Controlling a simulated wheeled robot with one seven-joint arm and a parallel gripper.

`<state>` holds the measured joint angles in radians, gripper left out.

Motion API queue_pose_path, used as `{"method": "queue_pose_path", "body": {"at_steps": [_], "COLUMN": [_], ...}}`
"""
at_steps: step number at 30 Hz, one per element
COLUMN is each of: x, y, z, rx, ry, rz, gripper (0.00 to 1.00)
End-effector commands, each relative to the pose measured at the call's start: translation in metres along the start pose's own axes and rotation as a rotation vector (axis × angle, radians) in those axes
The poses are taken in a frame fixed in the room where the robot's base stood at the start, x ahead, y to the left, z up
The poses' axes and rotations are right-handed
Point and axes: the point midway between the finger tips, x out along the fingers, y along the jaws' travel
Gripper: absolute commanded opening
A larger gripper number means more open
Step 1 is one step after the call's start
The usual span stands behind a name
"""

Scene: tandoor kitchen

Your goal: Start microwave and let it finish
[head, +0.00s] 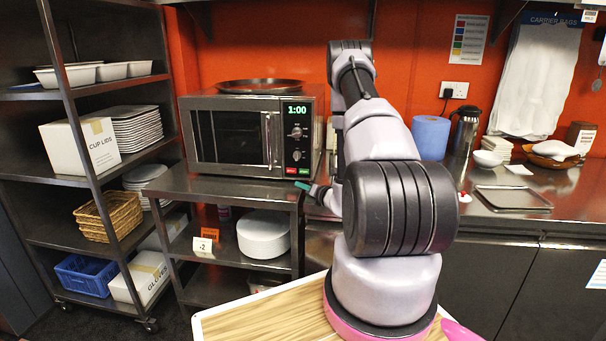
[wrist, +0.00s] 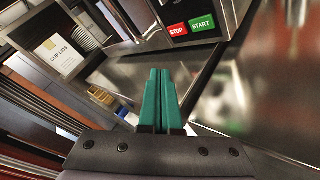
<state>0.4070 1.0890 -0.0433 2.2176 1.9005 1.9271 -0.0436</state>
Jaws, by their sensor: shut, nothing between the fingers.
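The microwave (head: 232,136) stands on a steel stand with its door shut. Its display (head: 295,110) reads 1:00. In the head view a red button and a green button (head: 304,171) sit at the bottom of its panel. In the wrist view they read as the red STOP button (wrist: 177,29) and the green START button (wrist: 201,24). My gripper (head: 304,185) is just below and in front of these buttons, apart from them. In the wrist view its green fingers (wrist: 161,72) are together and empty, pointing toward the panel's lower edge.
A dark round pan (head: 259,85) lies on top of the microwave. The steel counter (head: 480,205) to the right holds a blue roll (head: 430,137), a jug (head: 465,131) and a tray (head: 514,198). A shelf rack with a cup lids box (head: 65,147) stands at left.

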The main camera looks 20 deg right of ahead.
Motion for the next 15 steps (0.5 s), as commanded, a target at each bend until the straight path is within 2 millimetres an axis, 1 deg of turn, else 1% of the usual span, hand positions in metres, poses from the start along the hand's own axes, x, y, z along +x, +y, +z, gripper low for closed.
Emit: {"method": "queue_pose_path", "body": {"at_steps": [8, 11, 15], "x": [0.001, 0.006, 0.017], "y": [0.000, -0.003, -0.010], "z": [0.001, 0.004, 0.012], "rx": [-0.002, -0.003, -0.005], "ry": [0.001, 0.001, 0.001], "rz": [0.003, 0.004, 0.005], "gripper": [0.00, 0.00, 0.00]}}
